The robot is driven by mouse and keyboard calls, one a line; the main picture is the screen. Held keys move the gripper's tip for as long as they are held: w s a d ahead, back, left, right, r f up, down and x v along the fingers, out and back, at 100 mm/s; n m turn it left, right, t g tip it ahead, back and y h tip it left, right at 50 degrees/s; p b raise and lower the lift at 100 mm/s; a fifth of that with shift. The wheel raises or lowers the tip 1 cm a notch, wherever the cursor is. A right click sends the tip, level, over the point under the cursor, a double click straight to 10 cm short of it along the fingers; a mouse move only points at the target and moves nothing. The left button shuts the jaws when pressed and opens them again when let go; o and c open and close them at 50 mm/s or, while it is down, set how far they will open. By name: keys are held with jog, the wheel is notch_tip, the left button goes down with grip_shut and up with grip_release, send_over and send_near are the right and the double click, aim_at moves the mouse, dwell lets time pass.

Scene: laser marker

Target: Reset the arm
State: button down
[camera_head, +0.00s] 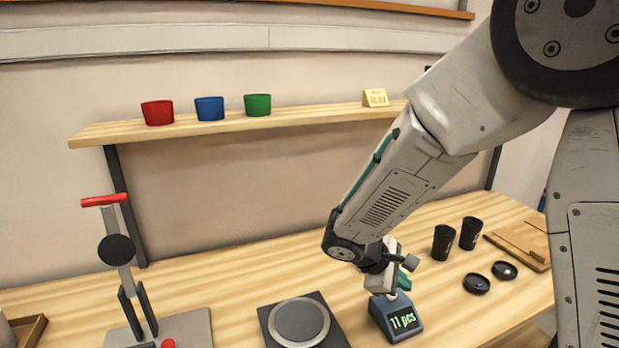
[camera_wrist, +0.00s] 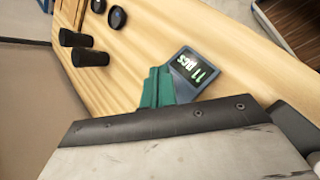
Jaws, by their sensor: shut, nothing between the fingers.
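My arm reaches in from the upper right in the head view, over the wooden bench. My gripper (camera_head: 404,276), with green fingers, hangs just above a small blue-grey display box (camera_head: 396,318) reading "11 pcs". In the wrist view the green fingers of my gripper (camera_wrist: 157,88) are together with nothing between them. The display box shows there just beside the fingertips (camera_wrist: 194,72). I cannot tell whether the fingers touch it.
A round plate on a dark base (camera_head: 299,321) stands left of the display. A red-handled lever press (camera_head: 118,255) is further left. A shelf (camera_head: 185,131) holds red, blue and green cups.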

jog(key=s+d+r+m+y, duration=0.1)
jog(key=s+r+m+y, duration=0.3)
jog(key=s, duration=0.8)
jog(key=s+d+r+m+y, duration=0.2)
jog(key=s+r+m+y, duration=0.2)
jog(key=s+r+m, duration=0.4)
jog(key=s+r, duration=0.4)
jog(key=s, duration=0.1)
jog(key=shift+d, duration=0.25)
jog(key=shift+s+r, duration=0.1)
jog(key=shift+r, duration=0.05)
